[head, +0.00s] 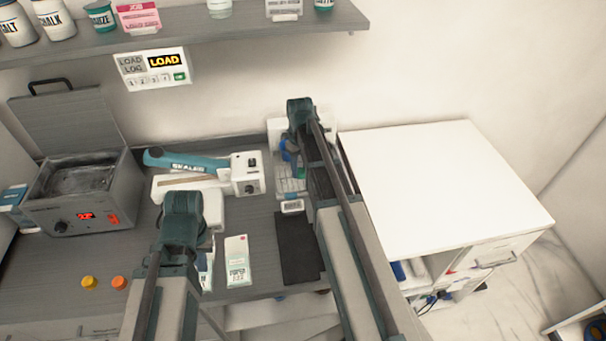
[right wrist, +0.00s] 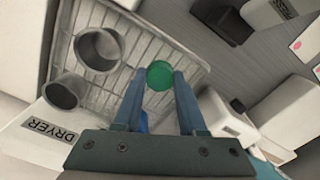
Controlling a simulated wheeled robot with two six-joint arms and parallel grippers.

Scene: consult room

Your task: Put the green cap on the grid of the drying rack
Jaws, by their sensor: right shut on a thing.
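The green cap (right wrist: 159,75) is between the fingertips of my right gripper (right wrist: 159,76) in the right wrist view, and the gripper is shut on it. The drying rack's wire grid (right wrist: 145,45) lies beneath the cap; I cannot tell whether the cap touches it. The rack (head: 291,186) is partly hidden by my right arm in the head view. My right gripper (head: 290,150) is over it there, largely covered by its own arm. My left gripper (head: 184,225) is over the bench front, its fingers hidden by its wrist.
Two metal cups (right wrist: 97,48) (right wrist: 63,92) stand on the left of the grid. A sealer (head: 247,175) is left of the rack, a dark mat (head: 298,247) in front. A yellow cap (head: 89,282) and an orange cap (head: 119,282) lie at the bench's front left.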

